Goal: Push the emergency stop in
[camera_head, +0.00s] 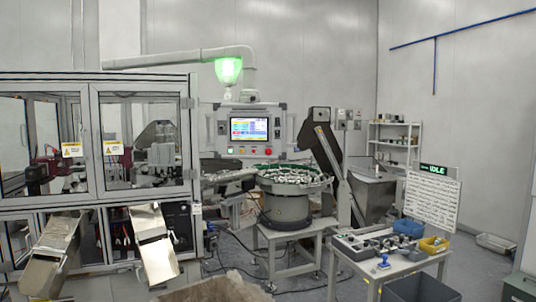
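The control panel (221,128) with a lit screen (249,130) hangs right of the glazed machine, at mid-distance. A red round button (268,151) sits at the lower right below the screen; it looks like the emergency stop. It is too small to tell whether it is in or out. A green button (230,151) and a smaller red one (241,151) sit at the lower left of the panel. Nothing touches the panel buttons. Neither of my grippers is in view.
A bowl feeder (287,205) on a stand is below and right of the panel. Two metal chutes (155,248) slope out of the glazed machine (139,90). A table (374,272) with parts and bins stands at right. A green lamp (228,70) glows above; a sign (433,169) reads IDLE.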

